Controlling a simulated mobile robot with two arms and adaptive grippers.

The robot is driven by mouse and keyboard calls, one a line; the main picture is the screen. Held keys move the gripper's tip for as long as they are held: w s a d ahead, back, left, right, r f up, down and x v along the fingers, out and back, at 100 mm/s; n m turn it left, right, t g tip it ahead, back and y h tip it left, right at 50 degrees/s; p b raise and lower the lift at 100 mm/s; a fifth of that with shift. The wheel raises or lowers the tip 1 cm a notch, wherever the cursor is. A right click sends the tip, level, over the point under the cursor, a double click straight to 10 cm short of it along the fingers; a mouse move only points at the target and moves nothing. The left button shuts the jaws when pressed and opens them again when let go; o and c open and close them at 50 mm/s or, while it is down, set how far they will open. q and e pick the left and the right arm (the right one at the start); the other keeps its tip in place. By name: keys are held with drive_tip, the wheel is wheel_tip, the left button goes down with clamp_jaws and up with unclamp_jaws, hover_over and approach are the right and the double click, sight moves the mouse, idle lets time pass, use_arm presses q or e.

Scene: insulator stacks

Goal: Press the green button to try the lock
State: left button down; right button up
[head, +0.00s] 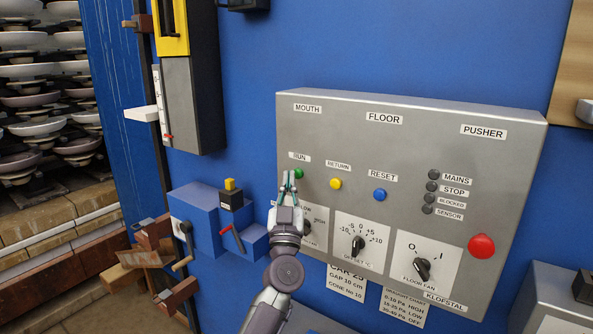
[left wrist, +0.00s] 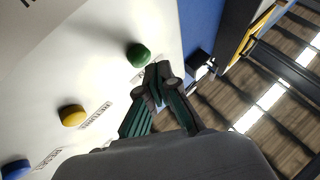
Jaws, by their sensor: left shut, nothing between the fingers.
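The green button (head: 299,173), under the label RUN, is on the left part of a grey control panel (head: 400,130) on a blue wall. It also shows in the left wrist view (left wrist: 138,55) as a green dome. My left gripper (head: 287,178) is shut and empty. Its fingertips are just left of and below the green button in the head view. In the left wrist view the fingertips (left wrist: 158,72) appear close to the button, with a small visible gap. Whether they touch the panel I cannot tell. My right gripper is not in view.
A yellow button (head: 335,183) and a blue button (head: 380,195) sit to the right of the green one. Knobs are below them, and a red button (head: 481,246) is at the lower right. A blue box with a red lever (head: 231,239) protrudes left of my arm.

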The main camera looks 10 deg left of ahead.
use_arm(q)
drive_tip(key=shift+s, duration=0.15)
drive_tip(key=s+p, duration=0.1)
drive_tip(key=s+a+p, duration=0.1)
drive_tip(key=s, duration=0.1)
drive_tip(key=s+p, duration=0.1)
drive_tip(key=shift+s+a+p, duration=0.35)
drive_tip(key=shift+a, duration=0.05)
idle(0.6)
